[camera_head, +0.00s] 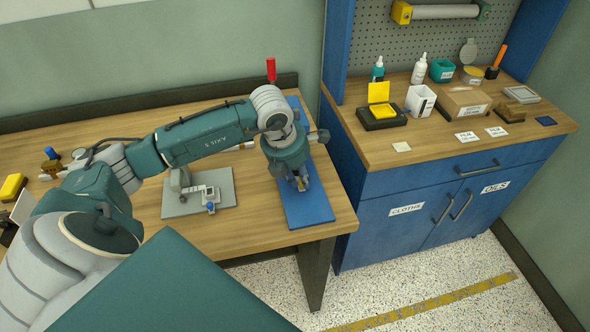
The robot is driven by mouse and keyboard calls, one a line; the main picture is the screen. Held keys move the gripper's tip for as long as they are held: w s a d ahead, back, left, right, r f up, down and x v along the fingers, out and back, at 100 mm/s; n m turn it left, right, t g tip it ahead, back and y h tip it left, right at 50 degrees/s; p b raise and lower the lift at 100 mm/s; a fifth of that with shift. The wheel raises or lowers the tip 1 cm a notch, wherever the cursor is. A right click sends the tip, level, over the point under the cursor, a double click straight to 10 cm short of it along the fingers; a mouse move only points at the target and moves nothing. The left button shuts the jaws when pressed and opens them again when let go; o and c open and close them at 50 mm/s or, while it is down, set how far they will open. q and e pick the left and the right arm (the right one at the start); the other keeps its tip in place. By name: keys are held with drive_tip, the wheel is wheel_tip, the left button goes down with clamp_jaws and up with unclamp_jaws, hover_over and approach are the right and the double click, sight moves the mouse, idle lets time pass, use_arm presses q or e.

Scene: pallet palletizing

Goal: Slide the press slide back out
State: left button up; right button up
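My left gripper (301,183) points down over the blue base plate (308,213) near the right end of the wooden bench. A small yellowish part shows at its fingertips; I cannot tell whether they grip it. A red handle (271,69) stands upright behind my wrist, at the far end of the blue plate. My arm hides most of what stands on this plate, and I cannot make out the press slide. A grey fixture (182,181) with a blue knob (211,207) stands on a grey plate to the left. My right gripper is not in view.
The wooden bench (250,232) has bare room in front of the plates. A blue cabinet (400,208) stands close on the right, with bottles, a yellow pad, a cardboard box (464,105) and labels on top. A yellow floor strip (440,300) runs in front.

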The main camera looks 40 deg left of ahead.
use_arm(q)
clamp_jaws()
drive_tip(key=shift+s+d, duration=0.55)
drive_tip(key=shift+d, duration=0.1)
drive_tip(key=shift+s+d+b, duration=0.2)
drive_tip(key=shift+s+d, duration=1.15)
drive_tip(key=shift+d, duration=0.25)
drive_tip(key=shift+s+d+b, duration=0.2)
drive_tip(key=shift+s+d, duration=1.15)
drive_tip(key=shift+d, duration=0.25)
drive_tip(key=o, duration=0.8)
unclamp_jaws()
drive_tip(key=shift+c, duration=0.2)
